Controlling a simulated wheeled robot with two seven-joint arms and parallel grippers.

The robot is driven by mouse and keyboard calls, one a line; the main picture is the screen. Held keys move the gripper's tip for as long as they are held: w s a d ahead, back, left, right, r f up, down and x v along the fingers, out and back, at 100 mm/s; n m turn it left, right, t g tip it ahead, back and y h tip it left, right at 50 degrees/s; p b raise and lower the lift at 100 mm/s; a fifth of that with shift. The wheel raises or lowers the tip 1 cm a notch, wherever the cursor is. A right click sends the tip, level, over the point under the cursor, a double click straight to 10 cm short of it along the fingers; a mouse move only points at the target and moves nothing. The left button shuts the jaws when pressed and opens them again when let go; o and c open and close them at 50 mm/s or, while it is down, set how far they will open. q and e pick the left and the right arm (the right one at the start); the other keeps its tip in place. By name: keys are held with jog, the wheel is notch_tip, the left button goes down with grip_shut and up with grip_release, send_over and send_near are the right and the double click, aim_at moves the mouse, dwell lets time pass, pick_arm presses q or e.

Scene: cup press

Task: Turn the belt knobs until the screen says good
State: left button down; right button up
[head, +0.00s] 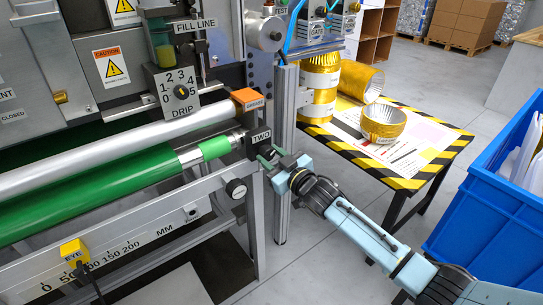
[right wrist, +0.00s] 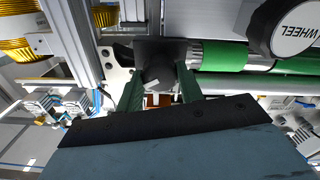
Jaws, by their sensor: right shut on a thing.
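A black block labelled TWO (head: 261,136) sits at the right end of the green belt roller (head: 110,185). My right gripper (head: 271,160) comes from the lower right and is at this block. In the right wrist view, its green fingers (right wrist: 160,90) are on either side of a dark round belt knob (right wrist: 157,72) and are shut on it. A light mark shows on the knob's face. I cannot see a screen that says good in either view. My left gripper is not in view.
A yellow EYE sensor (head: 74,252) sits on the millimetre rail. A striped table (head: 437,165) holds gold cups, beside a blue bin (head: 485,215).

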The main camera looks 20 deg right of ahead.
jog(key=o, duration=1)
jog(key=shift+s+d, duration=0.15)
jog(key=shift+s, duration=0.3)
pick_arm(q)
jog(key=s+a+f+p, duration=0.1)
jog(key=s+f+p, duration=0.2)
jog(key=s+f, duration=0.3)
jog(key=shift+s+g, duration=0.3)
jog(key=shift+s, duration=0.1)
pick_arm(e)
jog(key=v, duration=1.2)
jog(key=shift+s, duration=0.2)
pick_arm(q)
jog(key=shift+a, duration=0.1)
pick_arm(e)
jog(key=shift+d, duration=0.1)
